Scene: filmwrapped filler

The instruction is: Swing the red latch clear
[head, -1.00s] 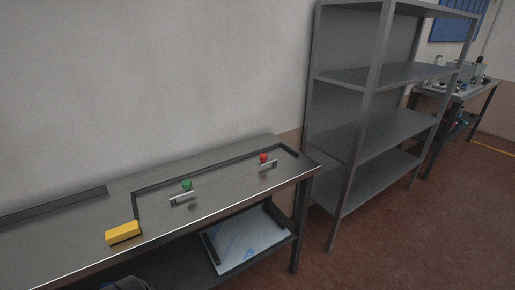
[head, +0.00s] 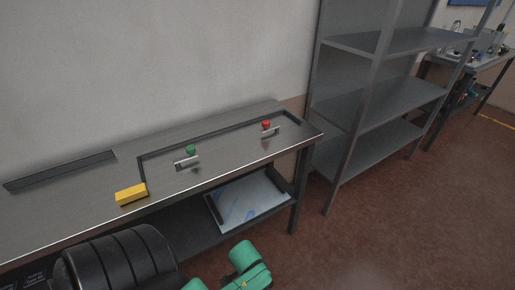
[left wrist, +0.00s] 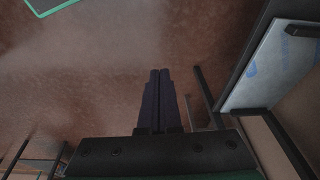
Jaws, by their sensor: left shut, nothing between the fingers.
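The red latch (head: 266,125) has a red round knob beside a light metal bar, near the right end of the bench top in the head view. A similar latch with a green knob (head: 191,150) is to its left, with its own metal bar. My left gripper (left wrist: 160,73) shows in the left wrist view, its two dark fingers together with nothing between them, over the brown floor. It is apart from the red latch, which is not in that view. My right gripper is not in view.
The metal bench (head: 85,212) carries a yellow block (head: 131,194) near its front edge. A tray with a pale sheet (head: 248,202) is on the lower shelf; its sheet also shows in the left wrist view (left wrist: 268,70). A grey shelf unit (head: 375,110) stands right of the bench.

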